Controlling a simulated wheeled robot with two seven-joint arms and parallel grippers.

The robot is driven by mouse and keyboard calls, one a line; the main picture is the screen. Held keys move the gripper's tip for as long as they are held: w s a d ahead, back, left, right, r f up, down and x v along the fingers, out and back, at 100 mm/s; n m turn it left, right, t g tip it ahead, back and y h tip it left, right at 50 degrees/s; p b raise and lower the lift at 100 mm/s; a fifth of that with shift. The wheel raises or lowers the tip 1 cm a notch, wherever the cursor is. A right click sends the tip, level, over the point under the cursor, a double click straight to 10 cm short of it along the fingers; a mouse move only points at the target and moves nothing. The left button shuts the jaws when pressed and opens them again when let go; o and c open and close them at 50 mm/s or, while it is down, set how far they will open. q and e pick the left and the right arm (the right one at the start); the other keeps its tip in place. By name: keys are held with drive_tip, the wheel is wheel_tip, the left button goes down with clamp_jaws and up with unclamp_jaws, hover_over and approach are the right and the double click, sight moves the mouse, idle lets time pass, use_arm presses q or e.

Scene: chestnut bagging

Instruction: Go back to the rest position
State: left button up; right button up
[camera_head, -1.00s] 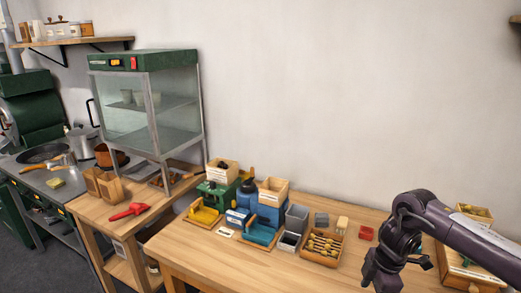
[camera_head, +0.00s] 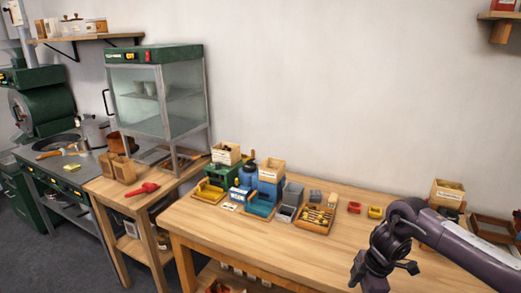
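My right gripper (camera_head: 384,277) hangs at the lower right, at the end of my dark purple-grey arm, over the front part of the wooden table (camera_head: 220,238). It looks empty. Its fingers are small and dark, so I cannot tell how far apart they are. My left gripper is not in view. No bag shows in either gripper.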

drive_tip(key=w+a+f+m+t+y+b, duration=0.1)
drive_tip(key=a+f+y, duration=0.1)
drive_tip(key=a+f, duration=0.5)
drive_tip(key=w+a+f+m+t+y+b, duration=0.15)
drive_tip(key=a+f, duration=0.25)
drive_tip(key=f, duration=0.5)
drive_tip(key=s+a+f+m+t, duration=0.1)
drive_tip(key=s+f+m, duration=0.3)
drive_tip(key=f, duration=0.7)
drive_tip(key=s+d+f+m+h+b, duration=0.1)
drive_tip(key=s+d+f+m+h, duration=0.15)
drive_tip(key=s+f, duration=0.8)
drive_tip(key=s+d+f+m+h+b, duration=0.1)
drive_tip(key=s+d+f+m, duration=0.3)
drive_tip(key=s+f, duration=0.7)
use_arm(q)
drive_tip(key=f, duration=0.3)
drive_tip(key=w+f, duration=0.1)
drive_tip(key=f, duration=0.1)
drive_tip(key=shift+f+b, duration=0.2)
drive_tip(key=shift+b, duration=0.2)
use_arm(e)
drive_tip(key=s+d+f+m+g+h, duration=0.1)
drive_tip(key=s+f, duration=0.1)
drive_tip(key=s, duration=0.8)
drive_tip(key=s+d+f+m+g+h, duration=0.1)
drive_tip(key=s+d+f+g, duration=0.1)
drive_tip(key=s, duration=0.9)
drive_tip(key=shift+d+f, duration=0.3)
drive_tip(key=shift+f, duration=0.05)
